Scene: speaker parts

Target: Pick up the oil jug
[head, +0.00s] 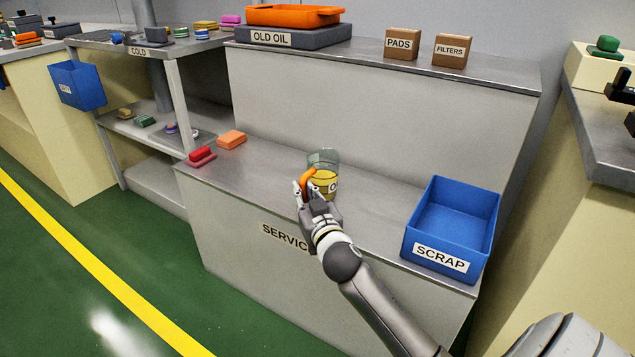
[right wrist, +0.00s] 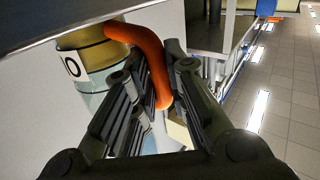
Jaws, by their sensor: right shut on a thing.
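The oil jug (head: 324,162) is a clear vessel with yellow oil, a white label and an orange handle. It stands upright on or just above the service bench; I cannot tell which. My right gripper (head: 305,190) is at its near left side, shut on the orange handle. In the right wrist view the orange handle (right wrist: 153,62) runs between the fingers of the right gripper (right wrist: 163,100). The jug's body (right wrist: 90,62) is at upper left there, partly cut off. My left gripper is not in view.
A blue scrap bin (head: 449,232) stands at the bench's right end. Red and orange blocks (head: 231,139) lie at its left end. The raised shelf behind holds the old oil tray (head: 293,37), a pads box (head: 402,43) and a filters box (head: 452,50).

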